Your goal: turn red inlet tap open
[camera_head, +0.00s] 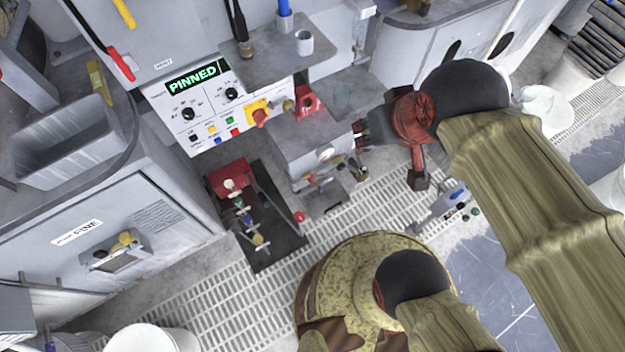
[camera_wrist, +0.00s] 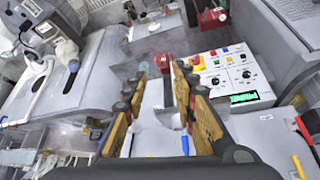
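My gripper (camera_head: 365,136) is near the middle of the head view, beside a grey box (camera_head: 312,148). The wrist view shows its two tan-padded fingers (camera_wrist: 166,75) spread apart with nothing between the pads. Small pipe fittings and taps (camera_head: 322,178) sit on the box's lower side. A small red knob (camera_head: 300,216) shows just below them. It is too small to tell whether this is the red inlet tap or how it is turned. A dark plate (camera_head: 278,235) with a red block (camera_head: 230,178) and several small coloured handles lies to the left. The gripper touches none of these.
A control panel (camera_head: 212,132) reading PINNED, with a red-and-yellow switch (camera_head: 258,112), is left of the box. A red bracket (camera_head: 307,101) stands above the box; it also shows in the wrist view (camera_wrist: 163,62). A mottled round object (camera_head: 325,270) is below. Grating covers the floor.

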